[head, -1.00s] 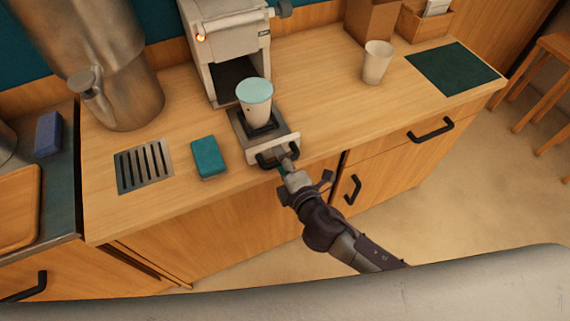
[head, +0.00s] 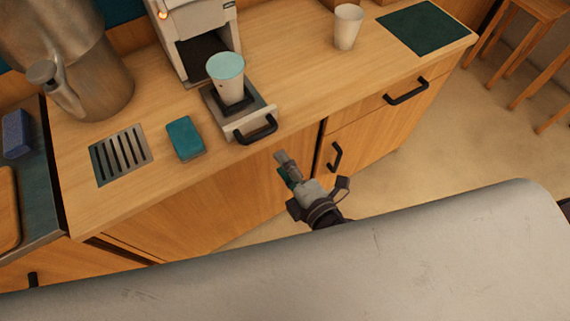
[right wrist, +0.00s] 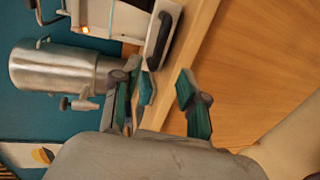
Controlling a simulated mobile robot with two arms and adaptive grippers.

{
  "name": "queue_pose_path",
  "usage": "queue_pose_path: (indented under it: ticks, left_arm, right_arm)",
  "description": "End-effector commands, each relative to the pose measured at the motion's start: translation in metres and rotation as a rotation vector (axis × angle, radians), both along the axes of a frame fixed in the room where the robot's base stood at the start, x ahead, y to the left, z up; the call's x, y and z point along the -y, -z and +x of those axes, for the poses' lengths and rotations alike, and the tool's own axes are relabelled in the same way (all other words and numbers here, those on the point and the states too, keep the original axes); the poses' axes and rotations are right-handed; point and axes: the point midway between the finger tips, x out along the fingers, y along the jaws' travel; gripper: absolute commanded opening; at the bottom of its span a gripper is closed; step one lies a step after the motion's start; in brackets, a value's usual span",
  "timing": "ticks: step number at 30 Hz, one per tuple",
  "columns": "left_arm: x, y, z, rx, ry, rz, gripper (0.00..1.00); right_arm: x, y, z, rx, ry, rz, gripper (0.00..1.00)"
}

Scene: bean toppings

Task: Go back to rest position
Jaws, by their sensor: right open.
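My right gripper (head: 286,168) is in front of the counter and below its top edge, apart from the tray handle and empty. In the right wrist view its two green-padded fingers (right wrist: 160,100) stand apart, open, with nothing between them. The black tray handle (head: 257,130) is up and left of the gripper in the head view. The pulled-out tray (head: 232,128) of the white machine (head: 199,35) holds a white cup (head: 230,90) with a pale teal top, standing upright. My left gripper is not in view.
A teal sponge-like block (head: 185,137) and a slotted metal drain (head: 121,155) lie left of the tray. A large metal urn (head: 90,85) stands at the left. Another white cup (head: 347,28) and a dark green mat (head: 422,27) are at the right.

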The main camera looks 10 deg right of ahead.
Motion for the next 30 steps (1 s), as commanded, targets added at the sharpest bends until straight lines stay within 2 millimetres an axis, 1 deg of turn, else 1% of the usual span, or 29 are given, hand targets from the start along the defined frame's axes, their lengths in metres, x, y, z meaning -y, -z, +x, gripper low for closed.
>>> queue_pose_path:
  ticks: [11,13,14,17,20,21,23,24,26,27,29,30]
  left_arm:
    - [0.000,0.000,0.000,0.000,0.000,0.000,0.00]
    - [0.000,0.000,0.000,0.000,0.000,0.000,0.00]
    - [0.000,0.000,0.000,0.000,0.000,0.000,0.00]
    - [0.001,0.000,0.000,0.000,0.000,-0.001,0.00]
    - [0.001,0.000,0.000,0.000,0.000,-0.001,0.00]
    - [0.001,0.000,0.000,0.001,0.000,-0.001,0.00]
    - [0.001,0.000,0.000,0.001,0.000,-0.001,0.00]
    - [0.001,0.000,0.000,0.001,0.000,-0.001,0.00]
    - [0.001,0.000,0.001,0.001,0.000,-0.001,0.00]
    - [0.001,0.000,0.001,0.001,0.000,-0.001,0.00]
    - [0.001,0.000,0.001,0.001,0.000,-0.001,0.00]
    - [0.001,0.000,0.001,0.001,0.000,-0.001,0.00]
  right_arm:
    - [0.000,0.001,0.000,-0.002,0.000,0.000,0.43]
    - [0.002,0.008,0.002,-0.016,0.006,0.002,0.43]
    - [0.003,0.015,0.003,-0.032,0.011,0.003,0.43]
    - [0.012,0.056,0.007,-0.120,0.045,0.019,0.43]
    - [0.032,0.120,0.009,-0.266,0.114,0.058,0.43]
    - [0.042,0.149,0.007,-0.333,0.151,0.081,0.43]
    - [0.059,0.193,0.001,-0.435,0.217,0.124,0.43]
    - [0.070,0.220,-0.006,-0.502,0.265,0.155,0.43]
    - [0.087,0.261,-0.019,-0.601,0.345,0.211,0.43]
    - [0.099,0.287,-0.031,-0.668,0.404,0.249,0.43]
    - [0.115,0.324,-0.054,-0.762,0.499,0.311,0.43]
    - [0.125,0.348,-0.071,-0.825,0.569,0.358,0.43]
